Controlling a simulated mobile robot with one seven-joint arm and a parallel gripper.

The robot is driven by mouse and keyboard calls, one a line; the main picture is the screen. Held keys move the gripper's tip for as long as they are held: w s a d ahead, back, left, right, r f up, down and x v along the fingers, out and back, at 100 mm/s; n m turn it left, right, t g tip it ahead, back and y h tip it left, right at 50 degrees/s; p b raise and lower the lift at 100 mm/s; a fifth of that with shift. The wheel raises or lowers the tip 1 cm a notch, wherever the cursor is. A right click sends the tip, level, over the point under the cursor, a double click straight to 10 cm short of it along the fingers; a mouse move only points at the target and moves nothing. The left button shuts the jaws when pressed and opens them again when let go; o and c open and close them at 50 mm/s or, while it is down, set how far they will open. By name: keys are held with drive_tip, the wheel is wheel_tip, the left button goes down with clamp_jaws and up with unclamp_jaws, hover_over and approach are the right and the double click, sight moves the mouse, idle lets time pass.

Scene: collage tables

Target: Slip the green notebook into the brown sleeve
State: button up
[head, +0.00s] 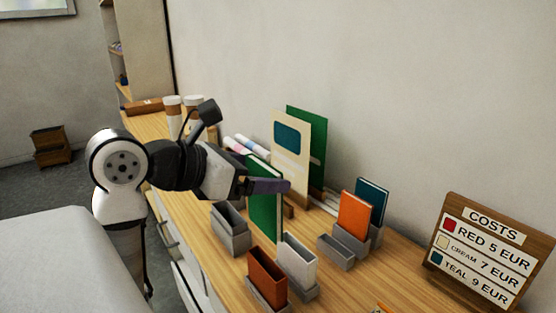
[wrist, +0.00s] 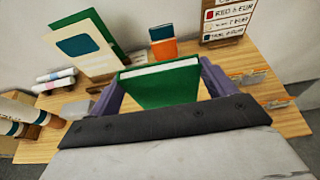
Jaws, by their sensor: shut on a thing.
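My gripper (head: 272,187) is shut on the green notebook (head: 263,205), with purple fingers on it. The notebook is upright, and its lower end shows behind and left of the white sleeve. I cannot tell its height over the desk. In the wrist view the notebook (wrist: 165,84) lies between the fingers (wrist: 163,92), its page edge showing. The brown sleeve (head: 267,273) stands upright in a grey holder near the front of the desk, nearer the head camera than the notebook and apart from it. I cannot make the sleeve out in the wrist view.
A white sleeve (head: 299,262) stands right beside the brown one. A grey holder (head: 230,229) is to the left. Orange (head: 355,216) and teal (head: 373,194) books stand in holders to the right. Cream (head: 291,150) and green (head: 311,127) boards stand behind. A price sign (head: 489,249) is far right.

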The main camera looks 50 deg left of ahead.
sight(261, 211)
drive_tip(key=shift+f+b, duration=2.05)
drive_tip(key=shift+f, duration=1.85)
drive_tip(key=shift+f+b, duration=0.1)
drive_tip(key=shift+b, duration=0.3)
drive_tip(key=shift+f+b, duration=2.65)
drive_tip(key=shift+f, duration=0.3)
drive_tip(key=shift+f+b, duration=2.75)
drive_tip(key=shift+f, duration=0.05)
drive_tip(key=o, duration=1.2)
